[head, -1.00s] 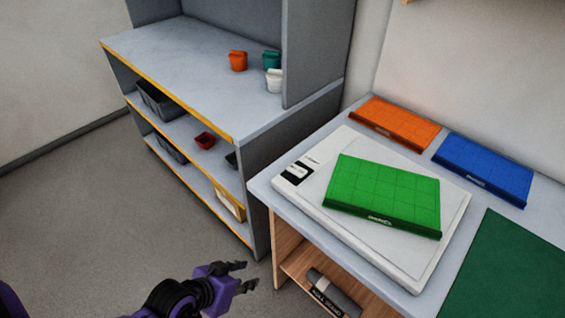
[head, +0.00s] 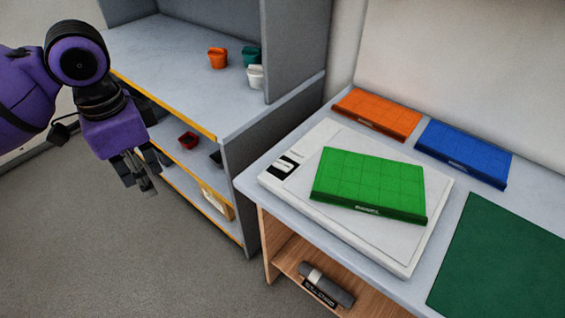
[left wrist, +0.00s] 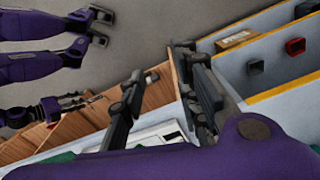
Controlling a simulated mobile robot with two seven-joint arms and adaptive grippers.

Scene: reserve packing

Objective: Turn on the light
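A flat white light box (head: 398,253) lies tilted on the table at the right of the head view. Its corner has a small black-and-white switch panel (head: 284,165); I cannot tell the switch position. Its surface shows no clear glow. A green gridded tray (head: 368,184) rests on it and covers much of its top. My left gripper (head: 143,185) hangs in front of the shelf, well left of the light box, fingers apart and empty; the spread fingers also show in the left wrist view (left wrist: 160,105). My right gripper (left wrist: 84,100) shows small in that view, fingers apart.
Orange (head: 377,113) and blue (head: 464,152) trays lie behind the light box. A dark green mat (head: 500,260) lies right of it. The grey shelf unit (head: 275,130) stands left of the table, holding small cups. A dark roll (head: 327,284) lies below the tabletop.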

